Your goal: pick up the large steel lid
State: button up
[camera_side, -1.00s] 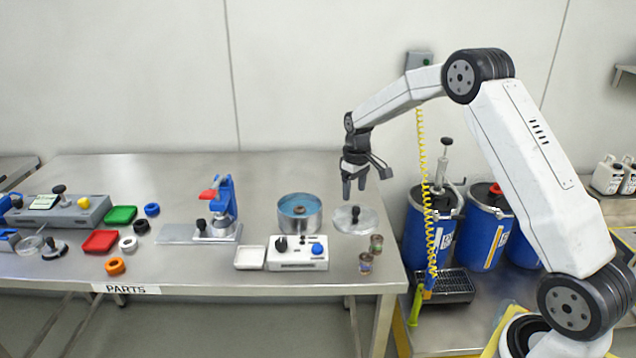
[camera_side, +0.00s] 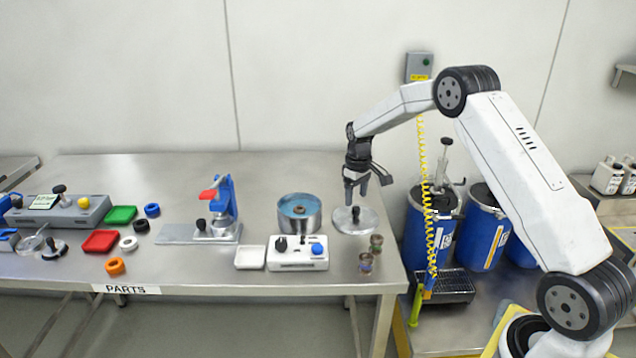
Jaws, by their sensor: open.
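The large steel lid (camera_side: 370,224) is a flat round disc with a dark knob (camera_side: 355,213) at its middle. It lies on the steel table near the right end, just right of the pot of blue liquid. My gripper (camera_side: 356,200) points down, open and empty, close above the lid's knob. From this side I cannot tell whether the fingertips reach down around the knob.
The steel pot (camera_side: 300,224) with a dark ring in it stands left of the lid. A white control box (camera_side: 297,262) sits in front of it. Blue drums (camera_side: 485,235) and a yellow coiled hose (camera_side: 429,200) are to the right.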

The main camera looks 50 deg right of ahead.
aim_at(356, 208)
jog(key=shift+s+f, duration=0.1)
jog(key=shift+f, duration=2.5)
grip_shut()
